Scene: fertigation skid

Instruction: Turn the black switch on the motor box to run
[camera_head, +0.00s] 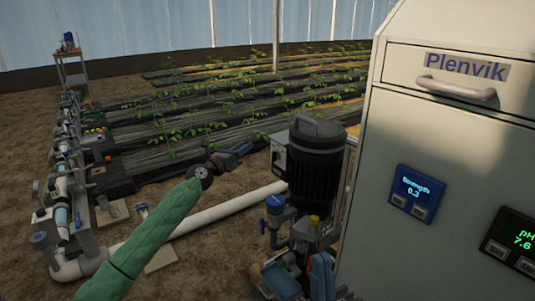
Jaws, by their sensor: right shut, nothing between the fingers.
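The motor box (279,150) is a small grey box on the left side of the large black ribbed motor (316,165). A dark spot on its front face may be the black switch (278,158); it is too small to tell which way it points. My left arm, in a green sleeve, reaches up from the bottom left. My left gripper (237,153) is dark with bluish fingers and is just left of the motor box, with a gap between them in the picture. Its finger opening is too small to make out. My right gripper is not visible.
A pale cabinet (440,140) marked Plenvik, with a handle and displays, fills the right side. A pump with blue fittings (276,203) stands below the motor. A white pipe (225,210) runs behind my arm to pipework at left. Plant rows (220,100) lie behind.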

